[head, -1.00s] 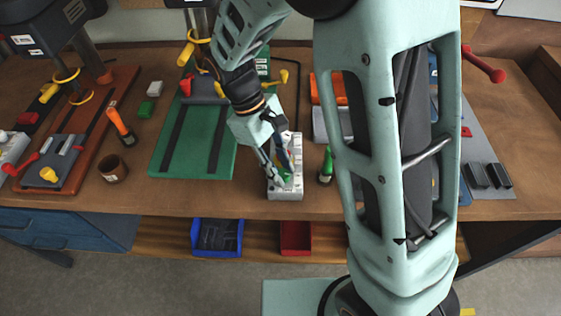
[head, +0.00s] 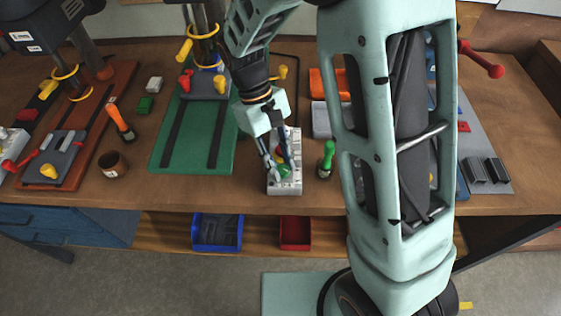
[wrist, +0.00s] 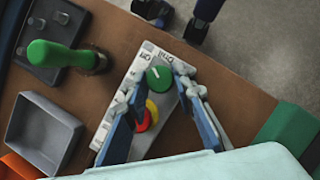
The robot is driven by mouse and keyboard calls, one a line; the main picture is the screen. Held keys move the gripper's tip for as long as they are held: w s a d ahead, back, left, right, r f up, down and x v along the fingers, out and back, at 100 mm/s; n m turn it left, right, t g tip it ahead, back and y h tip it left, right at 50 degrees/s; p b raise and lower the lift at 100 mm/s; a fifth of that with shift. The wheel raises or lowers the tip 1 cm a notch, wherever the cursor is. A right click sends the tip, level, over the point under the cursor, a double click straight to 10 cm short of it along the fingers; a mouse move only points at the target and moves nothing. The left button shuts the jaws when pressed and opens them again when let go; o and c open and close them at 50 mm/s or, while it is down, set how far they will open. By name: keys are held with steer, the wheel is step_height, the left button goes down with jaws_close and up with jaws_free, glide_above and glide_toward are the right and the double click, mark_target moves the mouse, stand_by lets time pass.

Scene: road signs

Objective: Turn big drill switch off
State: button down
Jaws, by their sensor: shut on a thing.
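A light grey switch box (head: 285,188) stands near the front edge of the workbench, right of the green drill base. It also shows in the wrist view (wrist: 112,113), with "Drill" and "Off" lettering at its far end. A round green switch knob (wrist: 158,77) with a white mark sits on it, and it shows partly in the head view (head: 284,171). A red and yellow button (wrist: 146,116) lies behind the knob, between the fingers. My gripper (head: 278,168) reaches down over the box. Its fingertips (wrist: 159,84) are on either side of the green knob, shut on it.
A green-handled tool (head: 327,158) stands close right of the box. The green drill base (head: 196,140) lies to the left. A blue bin (head: 217,231) and a red bin (head: 295,232) sit on the shelf below. A grey tray (wrist: 43,133) is near.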

steer(key=c, duration=1.9)
jaws_free()
steer(key=v, duration=1.2)
